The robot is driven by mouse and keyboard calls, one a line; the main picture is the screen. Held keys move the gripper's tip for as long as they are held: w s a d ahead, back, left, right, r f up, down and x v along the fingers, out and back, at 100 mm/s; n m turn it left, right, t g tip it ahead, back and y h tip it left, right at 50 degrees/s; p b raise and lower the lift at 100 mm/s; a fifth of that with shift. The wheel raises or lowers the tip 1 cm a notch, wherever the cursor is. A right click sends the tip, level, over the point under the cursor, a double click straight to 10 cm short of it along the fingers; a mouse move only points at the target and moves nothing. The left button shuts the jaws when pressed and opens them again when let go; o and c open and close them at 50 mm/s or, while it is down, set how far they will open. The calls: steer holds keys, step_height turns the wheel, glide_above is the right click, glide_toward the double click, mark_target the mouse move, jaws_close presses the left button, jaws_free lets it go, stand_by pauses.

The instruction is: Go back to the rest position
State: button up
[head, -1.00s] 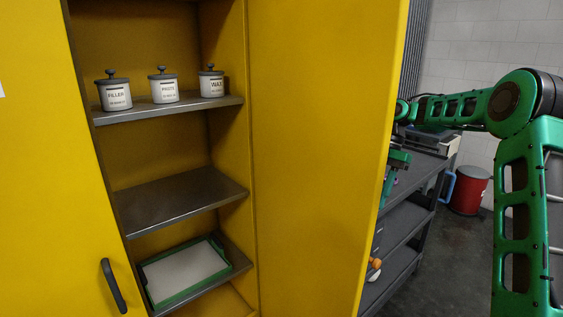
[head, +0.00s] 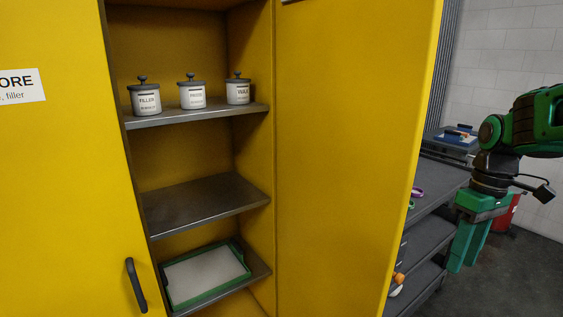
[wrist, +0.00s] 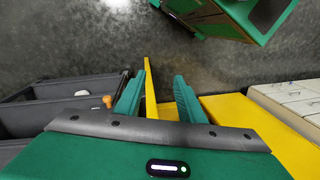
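My gripper (head: 463,258) hangs at the right of the head view, fingers pointing down, to the right of the open yellow cabinet door (head: 345,150). In the wrist view, its two green fingers (wrist: 158,92) stand apart. Nothing is held between them; the narrow yellow door edge (wrist: 150,88) shows behind the gap, with grey floor beyond. My gripper looks clear of the door and the shelf unit.
The cabinet holds a filler jar (head: 145,98), a middle jar (head: 192,93) and a wax jar (head: 238,90) on its upper shelf. A green-rimmed tray (head: 240,245) lies on the lower shelf. A dark shelf cart (head: 425,232) stands behind the door. A red bin (head: 508,212) is partly hidden by my arm.

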steer(key=s+d+f+m, duration=0.1)
steer(key=s+f+m, duration=0.1)
steer(key=s+m, duration=0.3)
steer(key=s+d+f+m+t, duration=0.1)
steer(key=s+f+m, duration=0.2)
steer(key=s, duration=0.9)
steer(key=m, duration=0.3)
steer(key=shift+s+d+f+h, duration=0.15)
steer(key=shift+s+d+h, duration=0.15)
steer(key=shift+h, duration=0.1)
steer(key=shift+c, duration=0.6)
